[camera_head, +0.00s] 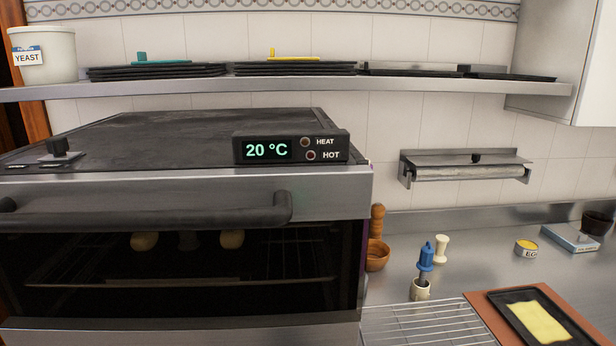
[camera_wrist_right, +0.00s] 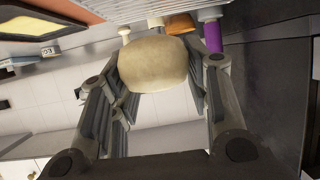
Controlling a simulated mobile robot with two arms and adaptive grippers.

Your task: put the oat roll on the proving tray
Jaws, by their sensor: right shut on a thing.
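The oat roll, a pale rounded lump (camera_wrist_right: 152,64), is between the two fingers of my right gripper (camera_wrist_right: 158,85) in the right wrist view. The gripper is shut on it, and the roll is clear of the surfaces seen behind it. A dark tray (camera_head: 572,338) with a yellow sheet in it lies on a brown mat at the lower right of the head view. It also shows at the top left of the wrist view (camera_wrist_right: 62,28). I cannot tell whether it is the proving tray. Neither gripper shows in the head view.
An oven (camera_head: 180,200) fills the left; two pale round shapes show in its dark glass. A wire rack (camera_head: 425,325) lies beside the mat. A wooden bowl (camera_head: 376,258) and a blue-topped tool in a pot (camera_head: 420,290) stand behind. Dark trays (camera_head: 155,71) lie on the shelf.

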